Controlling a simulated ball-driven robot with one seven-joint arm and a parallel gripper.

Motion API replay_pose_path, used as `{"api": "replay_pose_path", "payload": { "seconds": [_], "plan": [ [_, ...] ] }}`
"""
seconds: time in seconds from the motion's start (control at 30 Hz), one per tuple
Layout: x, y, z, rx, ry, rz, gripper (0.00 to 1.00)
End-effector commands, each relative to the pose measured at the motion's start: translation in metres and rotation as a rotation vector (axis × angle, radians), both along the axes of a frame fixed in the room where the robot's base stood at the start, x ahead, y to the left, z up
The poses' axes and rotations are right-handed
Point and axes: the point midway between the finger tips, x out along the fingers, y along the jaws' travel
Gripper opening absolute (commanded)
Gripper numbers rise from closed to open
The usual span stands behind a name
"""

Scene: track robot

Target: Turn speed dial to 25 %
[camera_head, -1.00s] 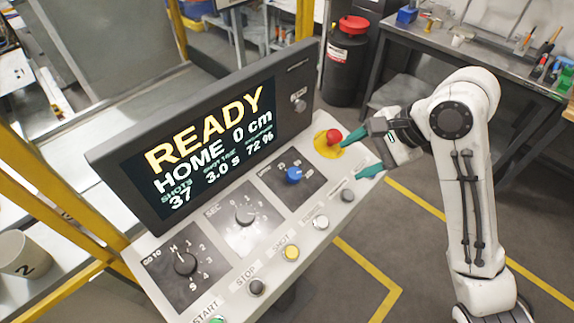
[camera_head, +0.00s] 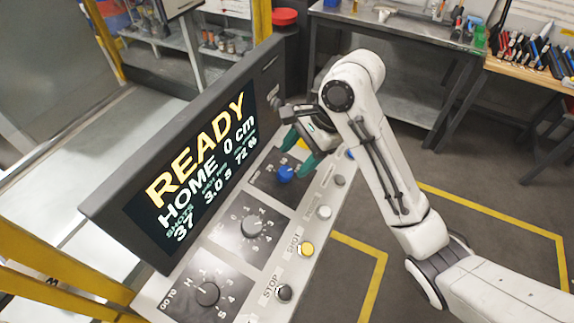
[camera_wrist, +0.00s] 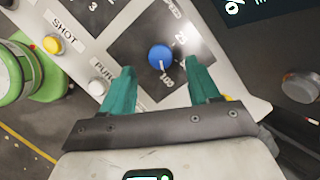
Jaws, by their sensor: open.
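The blue speed dial (camera_head: 285,174) sits on a dark square plate at the far end of the sloped control panel. In the wrist view the blue dial (camera_wrist: 161,57) lies ahead of and between my two green fingertips, with a gap to each. My gripper (camera_head: 300,150) is open and empty, over the panel just beyond the dial; in the wrist view its fingers (camera_wrist: 160,78) are spread apart. The display (camera_head: 200,180) reads READY, HOME 0 cm, 37 shots, 3.0 s and 72 %.
The raised display stands to the left.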

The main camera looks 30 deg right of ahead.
Motion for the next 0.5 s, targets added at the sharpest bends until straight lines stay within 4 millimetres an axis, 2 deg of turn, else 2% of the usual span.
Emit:
{"api": "replay_pose_path", "payload": {
  "seconds": [0.13,0.5],
  "plan": [
    [0.003,0.01,-0.02,0.003,0.001,0.002,0.61],
    [0.009,0.018,-0.038,0.001,-0.004,0.001,0.61]
  ]
}}
